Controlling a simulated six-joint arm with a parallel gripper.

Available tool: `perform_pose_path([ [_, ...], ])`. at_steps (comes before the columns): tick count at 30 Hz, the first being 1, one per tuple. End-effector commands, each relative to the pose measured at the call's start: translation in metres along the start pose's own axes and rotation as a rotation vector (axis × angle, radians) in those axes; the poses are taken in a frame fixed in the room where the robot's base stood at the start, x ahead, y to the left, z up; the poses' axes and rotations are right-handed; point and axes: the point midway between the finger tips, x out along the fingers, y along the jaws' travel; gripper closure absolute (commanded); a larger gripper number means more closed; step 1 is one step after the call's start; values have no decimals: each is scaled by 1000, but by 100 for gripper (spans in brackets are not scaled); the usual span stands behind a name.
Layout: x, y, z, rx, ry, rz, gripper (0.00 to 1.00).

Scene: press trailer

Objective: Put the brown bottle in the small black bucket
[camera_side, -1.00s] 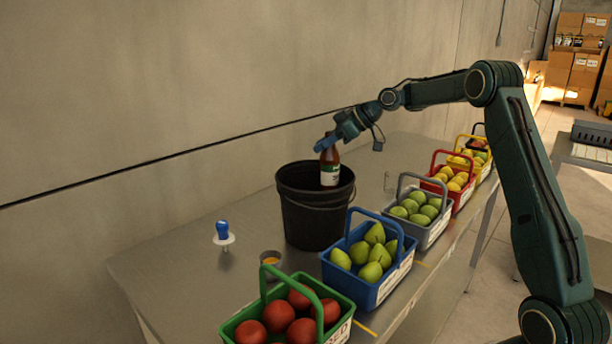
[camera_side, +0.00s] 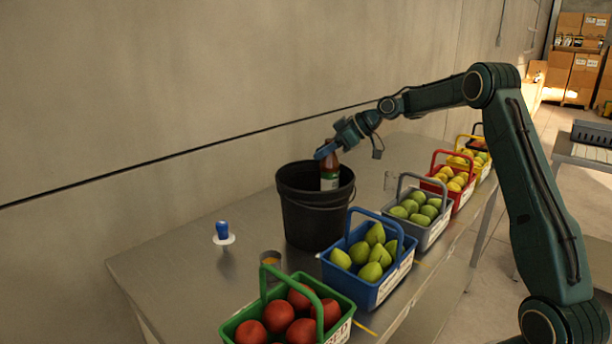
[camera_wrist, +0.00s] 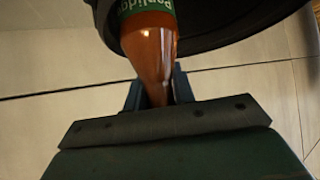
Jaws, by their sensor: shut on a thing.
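The brown bottle (camera_side: 330,167) has a green and white label and hangs upright in the mouth of the small black bucket (camera_side: 312,222). Its lower part is hidden behind the bucket's front rim. My gripper (camera_side: 326,149) is shut on the bottle's neck, above the bucket. In the wrist view the bottle (camera_wrist: 150,45) runs from between the fingers (camera_wrist: 155,92) toward the dark bucket (camera_wrist: 225,22). I cannot tell whether the bottle touches the bucket's bottom.
A blue basket of pears (camera_side: 365,293) stands right in front of the bucket. Green (camera_side: 235,328), grey (camera_side: 428,235), red (camera_side: 464,196) and yellow (camera_side: 484,172) fruit baskets line the table's front edge.

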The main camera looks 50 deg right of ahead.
Motion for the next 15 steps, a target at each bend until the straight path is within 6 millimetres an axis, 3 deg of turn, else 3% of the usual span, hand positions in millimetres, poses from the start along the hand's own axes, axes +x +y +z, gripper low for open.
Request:
perform_pose_path([
  [4,0,0,-1,-2,2,1,100],
  [5,0,0,0,0,0,0,69],
  [7,0,0,0,0,0,0,55],
  [15,0,0,0,0,0,0,53],
])
